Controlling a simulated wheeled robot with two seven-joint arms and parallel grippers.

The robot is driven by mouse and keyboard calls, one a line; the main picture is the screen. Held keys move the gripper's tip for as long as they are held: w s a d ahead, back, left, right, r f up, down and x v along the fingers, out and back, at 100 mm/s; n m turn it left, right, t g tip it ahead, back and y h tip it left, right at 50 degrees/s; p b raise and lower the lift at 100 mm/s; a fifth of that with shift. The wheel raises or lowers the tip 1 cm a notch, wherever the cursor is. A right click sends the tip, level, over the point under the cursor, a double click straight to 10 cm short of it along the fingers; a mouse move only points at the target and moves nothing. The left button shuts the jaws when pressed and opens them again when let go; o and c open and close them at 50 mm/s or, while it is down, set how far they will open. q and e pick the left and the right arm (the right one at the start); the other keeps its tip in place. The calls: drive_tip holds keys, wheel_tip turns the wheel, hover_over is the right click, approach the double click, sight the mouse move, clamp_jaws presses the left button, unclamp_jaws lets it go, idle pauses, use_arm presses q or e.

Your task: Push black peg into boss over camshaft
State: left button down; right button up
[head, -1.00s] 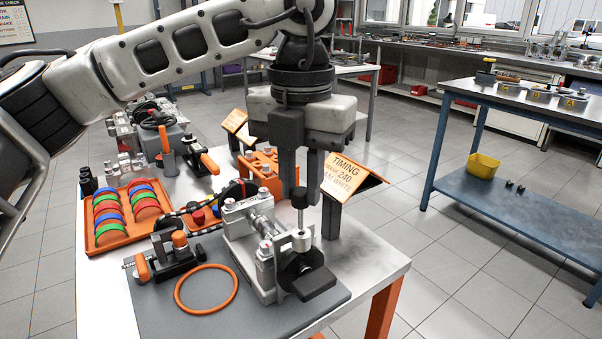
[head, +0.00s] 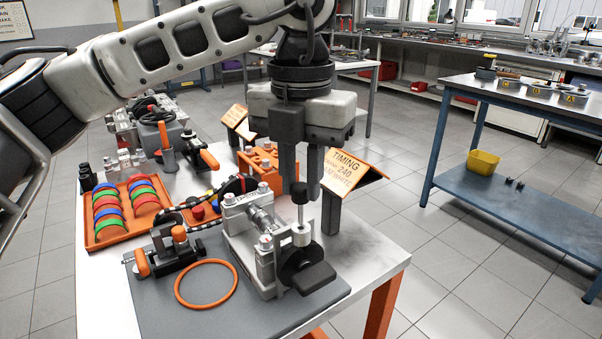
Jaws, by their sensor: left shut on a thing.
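My left gripper (head: 300,190) points straight down over the engine block. The silver camshaft (head: 262,222) lies in the grey block (head: 241,237), behind and left of the boss. My right gripper is not in view.
A black wheel with a block-shaped handle (head: 316,275) sticks out at the block's near end. An orange ring (head: 207,285) lies on the grey mat (head: 182,322). An orange tray (head: 104,243) of coloured rings is at left.

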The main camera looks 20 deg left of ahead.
use_arm(q)
drive_tip(key=shift+f+b, duration=1.7)
drive_tip(key=shift+f, duration=0.45)
idle(0.9)
drive_tip(key=c, duration=1.5)
unclamp_jaws()
drive_tip(key=shift+r, duration=0.25)
drive_tip(key=shift+r+p, duration=1.1)
drive_tip(key=shift+r, duration=0.15)
drive_tip(key=o, duration=0.5)
drive_tip(key=shift+o, duration=0.2)
